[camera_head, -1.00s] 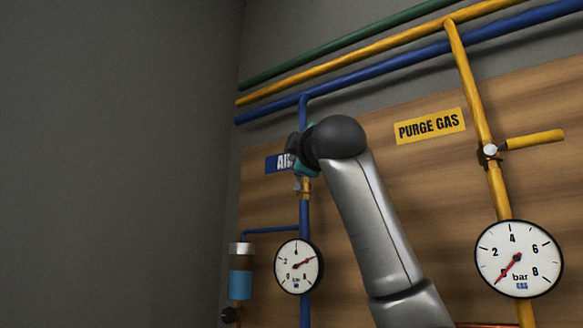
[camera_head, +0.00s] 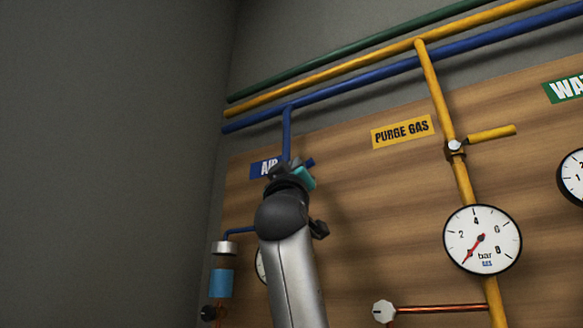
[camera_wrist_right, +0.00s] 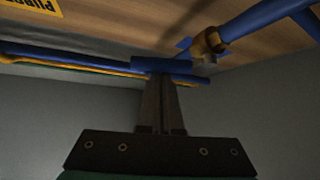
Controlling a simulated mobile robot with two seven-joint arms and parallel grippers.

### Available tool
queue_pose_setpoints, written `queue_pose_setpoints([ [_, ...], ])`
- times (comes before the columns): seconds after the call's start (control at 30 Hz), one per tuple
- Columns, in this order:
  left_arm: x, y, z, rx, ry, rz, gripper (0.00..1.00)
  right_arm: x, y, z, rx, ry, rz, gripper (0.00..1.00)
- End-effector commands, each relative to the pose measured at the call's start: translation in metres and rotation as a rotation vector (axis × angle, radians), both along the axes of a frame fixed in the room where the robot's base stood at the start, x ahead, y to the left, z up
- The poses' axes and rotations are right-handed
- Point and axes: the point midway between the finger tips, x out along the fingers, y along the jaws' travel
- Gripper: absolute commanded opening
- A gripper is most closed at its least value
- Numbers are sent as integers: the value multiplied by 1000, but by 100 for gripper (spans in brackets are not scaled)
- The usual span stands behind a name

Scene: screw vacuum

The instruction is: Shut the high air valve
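The high air valve sits on the blue air pipe (camera_head: 287,132) beside the blue AIR label (camera_head: 262,168). In the head view my right wrist hides most of it, and a blue lever end (camera_head: 309,162) shows just right of the gripper (camera_head: 290,170). In the right wrist view the brass valve body (camera_wrist_right: 207,44) is on the blue pipe (camera_wrist_right: 262,18). The blue lever (camera_wrist_right: 160,66) lies crosswise at the fingertips of my right gripper (camera_wrist_right: 162,82). The fingers are together with only a thin gap, and the lever appears to touch their tips, not lie between them. My left gripper is out of view.
The yellow purge gas pipe (camera_head: 439,95) with its sideways yellow lever (camera_head: 492,133) and gauge (camera_head: 482,240) stands to the right. Blue, yellow and green pipes run along the top. A filter bowl (camera_head: 221,283) is at lower left. A white knob (camera_head: 384,311) is at the bottom.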

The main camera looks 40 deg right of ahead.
Motion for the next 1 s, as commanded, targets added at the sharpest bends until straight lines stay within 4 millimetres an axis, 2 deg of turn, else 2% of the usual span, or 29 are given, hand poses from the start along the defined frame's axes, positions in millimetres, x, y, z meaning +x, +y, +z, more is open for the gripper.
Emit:
queue_pose_setpoints([
  [0.4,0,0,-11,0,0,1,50,-4,-3,-16,1,5,-3,0],
  [1.0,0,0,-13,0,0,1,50,-3,-3,-21,2,7,-4,0],
])
